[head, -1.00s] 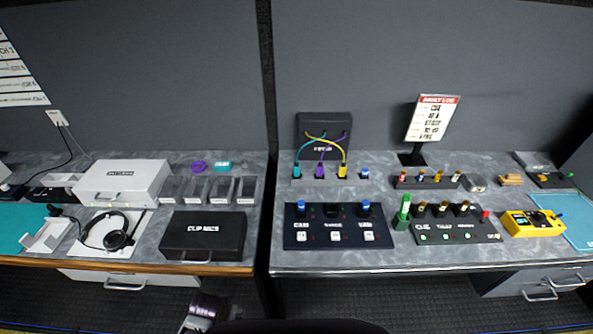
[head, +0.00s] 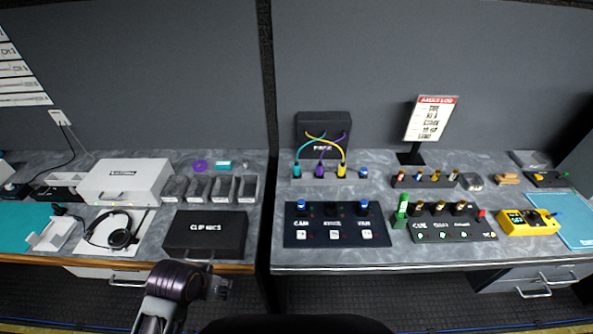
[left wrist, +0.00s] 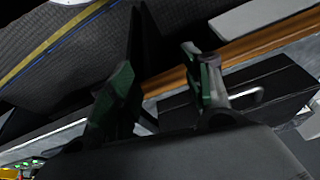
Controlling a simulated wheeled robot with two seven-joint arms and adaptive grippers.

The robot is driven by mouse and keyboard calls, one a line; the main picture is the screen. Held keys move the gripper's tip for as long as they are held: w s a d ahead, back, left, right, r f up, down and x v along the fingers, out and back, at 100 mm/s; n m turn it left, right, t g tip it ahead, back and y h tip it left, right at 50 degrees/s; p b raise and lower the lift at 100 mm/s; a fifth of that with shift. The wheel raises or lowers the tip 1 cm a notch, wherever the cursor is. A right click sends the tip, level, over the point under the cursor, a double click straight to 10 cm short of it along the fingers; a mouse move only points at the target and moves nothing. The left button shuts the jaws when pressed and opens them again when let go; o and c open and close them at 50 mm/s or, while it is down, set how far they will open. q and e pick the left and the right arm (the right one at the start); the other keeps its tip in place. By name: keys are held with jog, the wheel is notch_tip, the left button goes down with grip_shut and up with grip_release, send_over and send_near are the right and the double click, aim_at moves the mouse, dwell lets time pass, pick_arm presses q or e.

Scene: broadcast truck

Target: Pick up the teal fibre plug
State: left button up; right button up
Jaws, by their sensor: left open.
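The teal fibre plug (head: 297,170) stands upright in a small grey holder at the back of the right desk. A teal cable arcs from its top to the black box behind. A purple plug (head: 320,170) and a yellow plug (head: 342,170) stand to its right in the same row. My left gripper (head: 219,287) is low in front of the left desk, well to the left of and nearer than the teal plug. In the left wrist view its two fingers (left wrist: 163,88) are apart with nothing held between them. The teal plug is not visible there. My right gripper is not in view.
A black case (head: 205,234) lies at the left desk's front edge, just beyond my left gripper. A blue-button panel (head: 337,236) lies in front of the plug row. A green cylinder (head: 402,211) stands right of it. A dark gap separates the desks.

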pick_arm(q)
jog(key=w+d+r+m+t+h, duration=0.2)
jog(key=w+d+r+t+h, duration=0.1)
jog(key=w+d+r, duration=0.4)
jog(key=w+d+r+m+t+h, duration=0.3)
jog(key=w+d+r, duration=0.4)
jog(key=w, duration=0.5)
jog(key=shift+w+d+r+t+h, duration=0.35)
jog(key=shift+r+t+h, duration=0.25)
jog(key=shift+r+h, duration=0.5)
jog(key=shift+w+a+r+m, duration=0.2)
jog(key=shift+w+r+m, duration=0.05)
jog(key=shift+r+m, duration=0.1)
